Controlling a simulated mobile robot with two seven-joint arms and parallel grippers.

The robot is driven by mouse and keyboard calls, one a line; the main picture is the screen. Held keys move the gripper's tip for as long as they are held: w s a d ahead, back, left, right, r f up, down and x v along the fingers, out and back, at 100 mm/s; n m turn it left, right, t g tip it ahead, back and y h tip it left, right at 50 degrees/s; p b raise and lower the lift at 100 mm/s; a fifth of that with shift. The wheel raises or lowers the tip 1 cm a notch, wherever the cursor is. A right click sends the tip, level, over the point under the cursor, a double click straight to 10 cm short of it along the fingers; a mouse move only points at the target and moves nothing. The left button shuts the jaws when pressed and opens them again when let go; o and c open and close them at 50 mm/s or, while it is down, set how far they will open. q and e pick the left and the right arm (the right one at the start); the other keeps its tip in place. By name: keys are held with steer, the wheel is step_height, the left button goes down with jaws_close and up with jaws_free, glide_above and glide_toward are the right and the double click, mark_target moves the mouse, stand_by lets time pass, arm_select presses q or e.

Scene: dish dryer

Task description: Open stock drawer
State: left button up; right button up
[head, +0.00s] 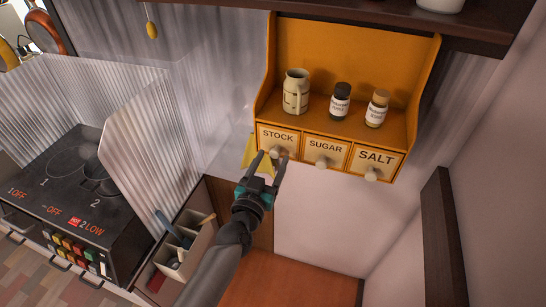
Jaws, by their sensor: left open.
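The stock drawer (272,136) is the left one of three small labelled drawers in an orange wall shelf (345,49). It looks shut, with its front in line with the others. Its pale round knob (280,154) shows at the lower part of the front. My left gripper (270,160) is open just below the drawer front, with its fingers pointing up towards the knob. The fingertips are close to the knob, but I cannot tell whether they touch it. My right gripper is not in view.
The sugar drawer (325,152) and salt drawer (374,162) are to the right. A cream jar (296,92) and two labelled bottles (340,102) stand on the shelf above. A corrugated screen (150,130) and a stove (75,205) are at left. An orange-brown surface (290,280) lies below.

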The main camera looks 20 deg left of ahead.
arm_select(q)
steer(key=shift+w, duration=0.85)
jaws_close()
stand_by(0.9)
